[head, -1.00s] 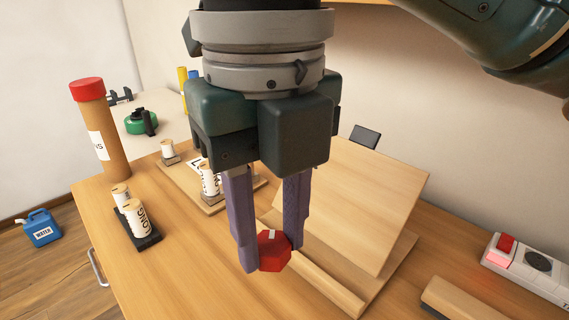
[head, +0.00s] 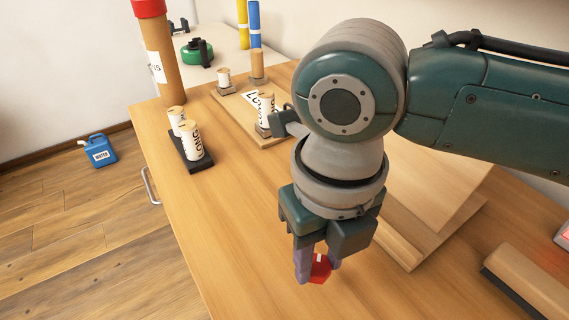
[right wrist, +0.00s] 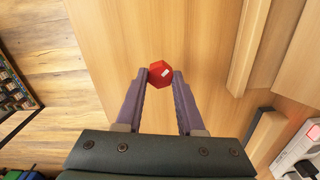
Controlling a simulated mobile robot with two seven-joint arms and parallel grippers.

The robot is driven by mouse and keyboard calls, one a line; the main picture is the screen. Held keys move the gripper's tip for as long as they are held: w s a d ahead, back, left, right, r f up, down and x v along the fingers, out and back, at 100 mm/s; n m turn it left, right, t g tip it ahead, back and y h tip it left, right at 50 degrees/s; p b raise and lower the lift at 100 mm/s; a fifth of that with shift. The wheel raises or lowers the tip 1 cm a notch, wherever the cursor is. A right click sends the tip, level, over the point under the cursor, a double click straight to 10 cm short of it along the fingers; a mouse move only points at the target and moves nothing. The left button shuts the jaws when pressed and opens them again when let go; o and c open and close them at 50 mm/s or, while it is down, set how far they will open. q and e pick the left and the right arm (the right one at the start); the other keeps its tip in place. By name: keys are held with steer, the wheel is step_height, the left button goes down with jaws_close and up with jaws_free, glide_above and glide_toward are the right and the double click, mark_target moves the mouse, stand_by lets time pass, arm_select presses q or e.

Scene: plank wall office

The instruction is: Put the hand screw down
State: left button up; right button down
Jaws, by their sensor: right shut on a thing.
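The hand screw shows as a red faceted knob (head: 321,268) with a small pale mark. My right gripper (head: 317,270) is shut on it, one purple finger on each side. In the right wrist view the red knob (right wrist: 160,74) sits between the two fingertips (right wrist: 160,76), with the wooden desk top (right wrist: 120,35) behind it. The gripper points down over the desk. I cannot tell whether the knob touches the desk top. My left gripper is in neither view now.
A slanted wooden board (head: 440,180) stands right of the gripper, with a brush-like wooden block (head: 530,280) at lower right. Labelled cylinders on a black base (head: 195,160) and a tall brown tube (head: 160,65) stand at left. The desk left of the gripper is clear.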

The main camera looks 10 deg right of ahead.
mark_target(319, 266)
step_height(319, 266, down, 3)
steer(key=shift+f+b, duration=0.15)
steer(key=shift+b, duration=0.15)
steer(key=shift+f, duration=0.15)
steer(key=c, duration=0.5)
jaws_free()
